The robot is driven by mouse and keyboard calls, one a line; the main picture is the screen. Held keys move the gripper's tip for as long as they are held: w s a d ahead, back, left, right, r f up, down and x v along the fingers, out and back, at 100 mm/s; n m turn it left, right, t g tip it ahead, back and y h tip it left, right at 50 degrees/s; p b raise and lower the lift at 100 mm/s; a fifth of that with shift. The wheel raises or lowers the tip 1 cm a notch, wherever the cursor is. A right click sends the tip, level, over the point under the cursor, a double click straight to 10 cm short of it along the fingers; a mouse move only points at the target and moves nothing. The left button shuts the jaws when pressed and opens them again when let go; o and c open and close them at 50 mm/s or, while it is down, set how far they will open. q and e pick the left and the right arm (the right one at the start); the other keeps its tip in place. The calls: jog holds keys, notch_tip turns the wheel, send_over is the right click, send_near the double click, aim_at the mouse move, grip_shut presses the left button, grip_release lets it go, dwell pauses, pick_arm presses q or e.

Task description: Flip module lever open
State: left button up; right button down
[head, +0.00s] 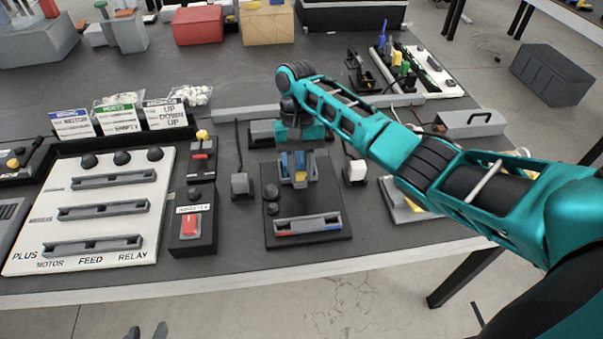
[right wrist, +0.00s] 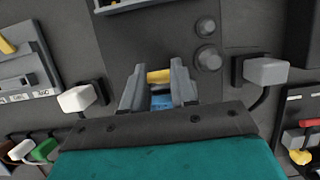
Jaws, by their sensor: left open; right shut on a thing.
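The module (head: 330,193) is a dark plate on the table with two round black knobs at its left and a grey slotted rail with a red and blue strip at its front. My right gripper (head: 299,183) reaches down over the plate's back part. In the right wrist view its two grey fingers (right wrist: 158,84) are shut on a small yellow lever (right wrist: 160,76) with a blue part (right wrist: 162,101) below it. The gripper hides most of the lever in the head view. My left gripper (head: 147,332) shows only as two apart fingertips at the bottom edge, empty and off the table.
Small grey-white blocks on cables stand left (head: 240,184) and right (head: 355,171) of the module. A black switch box with a red rocker (head: 191,225) and a white panel (head: 150,192) are to the left. The table front before the module is clear.

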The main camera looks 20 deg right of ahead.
pick_arm(q)
jog(key=shift+f+b, duration=0.9)
jog(key=shift+f, duration=0.1)
pick_arm(e)
jog(key=shift+w+d+g+y, duration=0.15)
jog(key=shift+w+g+y, duration=0.35)
jog(key=shift+g, duration=0.7)
pick_arm(q)
jog(key=shift+f, duration=0.2)
pick_arm(e)
jog(key=shift+w+g, duration=0.15)
jog(key=shift+g, duration=0.15)
jog(key=c, duration=0.9)
grip_release()
pick_arm(q)
jog(key=shift+s, duration=0.1)
jog(key=shift+r, duration=0.1)
pick_arm(e)
jog(key=shift+r, duration=0.2)
